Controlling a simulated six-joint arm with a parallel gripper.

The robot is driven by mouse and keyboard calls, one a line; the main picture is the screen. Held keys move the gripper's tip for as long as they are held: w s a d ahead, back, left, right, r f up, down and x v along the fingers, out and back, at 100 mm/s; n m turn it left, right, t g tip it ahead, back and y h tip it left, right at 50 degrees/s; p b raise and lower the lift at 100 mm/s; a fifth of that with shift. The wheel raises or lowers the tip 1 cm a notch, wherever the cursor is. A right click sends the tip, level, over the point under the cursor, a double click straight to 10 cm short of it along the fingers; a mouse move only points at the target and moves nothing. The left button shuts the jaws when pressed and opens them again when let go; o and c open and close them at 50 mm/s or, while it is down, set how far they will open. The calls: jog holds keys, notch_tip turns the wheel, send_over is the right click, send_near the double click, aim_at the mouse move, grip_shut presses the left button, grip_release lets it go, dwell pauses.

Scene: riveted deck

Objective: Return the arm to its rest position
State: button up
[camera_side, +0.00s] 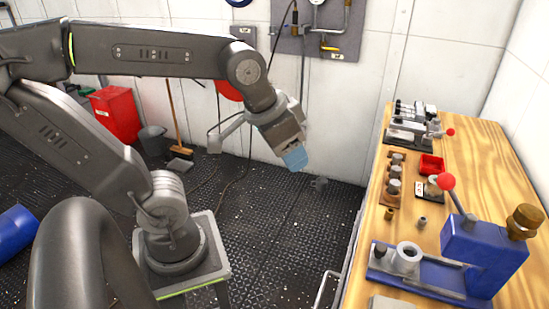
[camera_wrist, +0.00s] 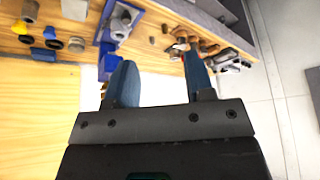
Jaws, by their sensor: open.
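My gripper (camera_side: 295,157) hangs in the air left of the wooden bench in the side view, above the dark deck and apart from everything. Its blue fingers point down and slightly right. In the wrist view my gripper (camera_wrist: 157,85) shows two blue fingers spread apart with nothing between them. My arm is raised and bent, reaching from the left of the side view.
The wooden bench (camera_side: 485,125) at right carries a blue press (camera_side: 482,250) with a red-knobbed lever, a wooden block with metal parts (camera_side: 393,190), a red tray (camera_side: 431,164) and a toggle clamp fixture (camera_side: 410,130). A red cabinet (camera_side: 116,113) and bucket (camera_side: 153,140) stand behind.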

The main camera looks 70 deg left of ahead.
aim_at(390, 210)
jog(key=s, duration=0.1)
jog(key=s+f, duration=0.1)
jog(key=shift+s+f, duration=0.15)
jog(key=shift+s, duration=0.2)
jog(key=shift+o, duration=0.5)
jog(key=w+f+t, duration=0.4)
jog(key=w+f, duration=0.4)
jog(key=w, duration=0.6)
jog(key=w+d+f+t, duration=0.1)
jog(key=w+f+t, duration=0.4)
jog(key=f, duration=0.6)
jog(key=x, duration=1.3)
jog(key=shift+w+f, duration=0.15)
jog(key=shift+f, duration=0.25)
